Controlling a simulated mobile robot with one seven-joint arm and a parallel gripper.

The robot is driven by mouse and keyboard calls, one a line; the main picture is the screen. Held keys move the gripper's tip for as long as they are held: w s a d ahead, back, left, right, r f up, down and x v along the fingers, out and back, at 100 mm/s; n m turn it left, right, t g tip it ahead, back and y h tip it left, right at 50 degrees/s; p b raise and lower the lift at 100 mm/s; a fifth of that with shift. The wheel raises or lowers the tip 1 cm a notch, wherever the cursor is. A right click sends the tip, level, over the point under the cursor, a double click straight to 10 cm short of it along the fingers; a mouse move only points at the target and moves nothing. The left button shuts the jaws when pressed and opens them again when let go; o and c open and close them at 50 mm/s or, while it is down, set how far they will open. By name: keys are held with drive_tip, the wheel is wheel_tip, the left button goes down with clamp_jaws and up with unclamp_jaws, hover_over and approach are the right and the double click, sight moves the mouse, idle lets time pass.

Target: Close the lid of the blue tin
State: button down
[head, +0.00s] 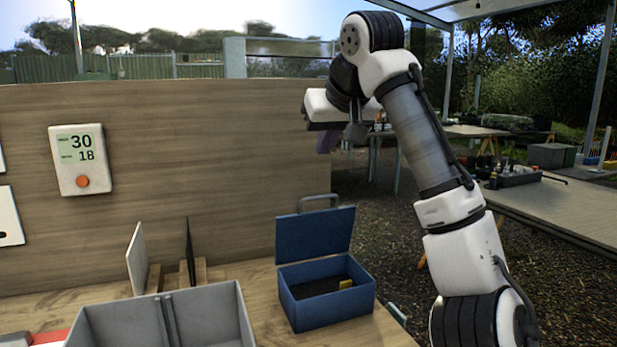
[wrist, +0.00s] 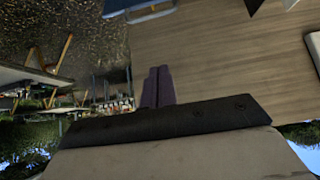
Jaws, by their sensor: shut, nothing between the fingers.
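The blue tin (head: 328,308) stands on the wooden table near its right end. Its lid (head: 315,233) is open and stands up at the back, leaning slightly, with a grey handle (head: 318,199) on its upper edge. A small yellow item shows inside the tin, on a dark bottom. My gripper (head: 325,142) is above and behind the lid, apart from it, with its purple fingers pointing down. In the wrist view, the fingers (wrist: 158,88) are shut together with nothing between them. A bit of the blue lid with its handle (wrist: 150,12) shows at the top edge there.
A grey two-part bin (head: 240,318) stands left of the tin. Upright panels in wooden holders (head: 152,280) stand behind the bin. A wooden wall (head: 200,150) with a display unit (head: 82,160) rises behind the table. Right of the tin, the table ends.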

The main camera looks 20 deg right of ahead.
hover_over(318, 211)
drive_tip(key=f, duration=0.8)
drive_tip(key=shift+w+f, duration=0.15)
drive_tip(key=shift+w, duration=0.05)
drive_tip(key=shift+s+f, duration=0.25)
drive_tip(key=shift+s, duration=0.3)
drive_tip(key=shift+f, duration=0.1)
